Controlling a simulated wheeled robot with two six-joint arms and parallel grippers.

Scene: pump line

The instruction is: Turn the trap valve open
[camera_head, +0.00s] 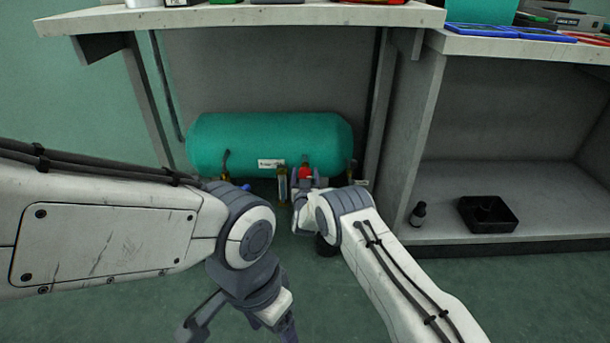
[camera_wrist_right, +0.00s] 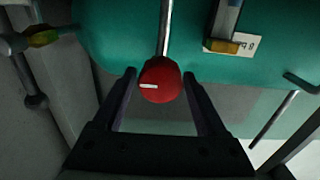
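A red round knob (camera_wrist_right: 160,80) with a white mark sits on a metal stem in the right wrist view. The mark lies roughly level in that picture. The knob also shows in the head view (camera_head: 305,173), low in front of the teal tank (camera_head: 270,135). I cannot read which fitting is labelled as the trap valve. My right gripper (camera_wrist_right: 160,74) is open, one finger on each side of the knob, with small gaps visible. My left gripper (camera_head: 240,325) is open and empty above the floor, partly cut off by the picture's lower edge.
A bench top (camera_head: 240,17) overhangs the tank, with a side panel (camera_head: 410,130) to the right. A gauge glass (camera_head: 282,186) stands just left of the knob, and a blue-handled fitting (camera_head: 240,186) is farther left. A black tray (camera_head: 488,214) and small bottle (camera_head: 418,213) sit on the right shelf.

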